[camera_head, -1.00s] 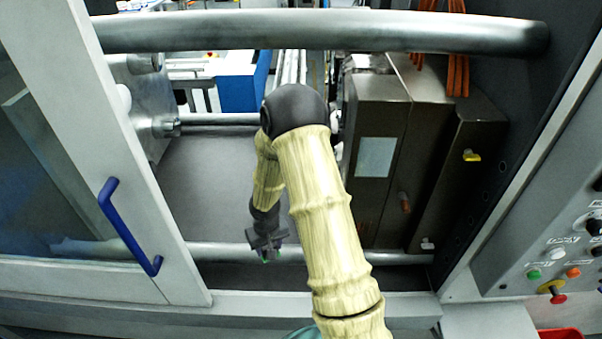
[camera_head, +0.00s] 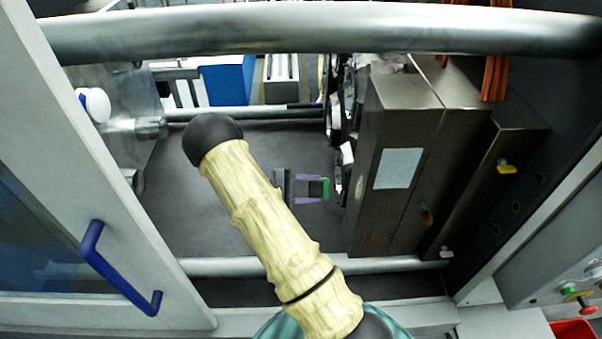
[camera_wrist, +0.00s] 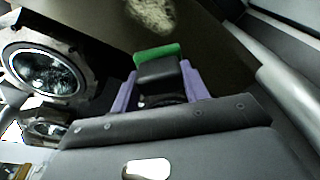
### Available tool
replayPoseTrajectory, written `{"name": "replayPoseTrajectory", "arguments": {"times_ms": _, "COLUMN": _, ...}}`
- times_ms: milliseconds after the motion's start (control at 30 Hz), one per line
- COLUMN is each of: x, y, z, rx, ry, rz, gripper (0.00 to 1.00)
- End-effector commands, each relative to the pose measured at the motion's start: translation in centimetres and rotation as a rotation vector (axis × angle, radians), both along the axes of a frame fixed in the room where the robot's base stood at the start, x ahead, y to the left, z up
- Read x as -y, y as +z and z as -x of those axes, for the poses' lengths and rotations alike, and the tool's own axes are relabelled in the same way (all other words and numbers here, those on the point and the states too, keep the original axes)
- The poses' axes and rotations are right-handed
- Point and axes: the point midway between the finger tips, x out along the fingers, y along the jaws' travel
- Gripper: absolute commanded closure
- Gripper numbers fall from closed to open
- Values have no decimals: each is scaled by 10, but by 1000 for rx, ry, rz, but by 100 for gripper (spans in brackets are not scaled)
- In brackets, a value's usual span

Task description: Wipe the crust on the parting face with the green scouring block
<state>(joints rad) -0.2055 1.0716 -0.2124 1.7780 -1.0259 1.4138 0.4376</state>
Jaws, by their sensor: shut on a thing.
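My gripper (camera_head: 311,188), with purple fingers, is shut on the green scouring block (camera_head: 326,188), which has a dark grip. The block also shows in the wrist view (camera_wrist: 157,53), its green pad at the front, pointing toward the mould. The parting face (camera_wrist: 200,45) is a brown plate ahead of the pad. The pale, mottled crust (camera_wrist: 152,14) lies on it at the top of the wrist view, beyond the pad. The pad looks apart from the crust; I cannot tell whether it touches the face. In the head view the parting face is mostly turned away.
The mould block (camera_head: 405,160) stands right of my gripper. Steel tie bars run above (camera_head: 320,30) and below (camera_head: 400,264) the opening. A round metal fitting (camera_wrist: 42,75) is at left in the wrist view.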

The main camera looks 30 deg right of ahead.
Motion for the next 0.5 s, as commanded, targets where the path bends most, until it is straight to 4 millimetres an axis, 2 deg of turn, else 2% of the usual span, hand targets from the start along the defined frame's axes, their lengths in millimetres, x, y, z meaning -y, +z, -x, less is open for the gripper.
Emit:
{"name": "replayPoseTrajectory", "arguments": {"times_ms": 133, "x": -1, "y": 14, "z": -2, "rx": -24, "ry": -2, "rz": 51, "gripper": 73}}
{"name": "replayPoseTrajectory", "arguments": {"times_ms": 500, "x": 1, "y": 15, "z": -2, "rx": -25, "ry": -4, "rz": 51, "gripper": 73}}
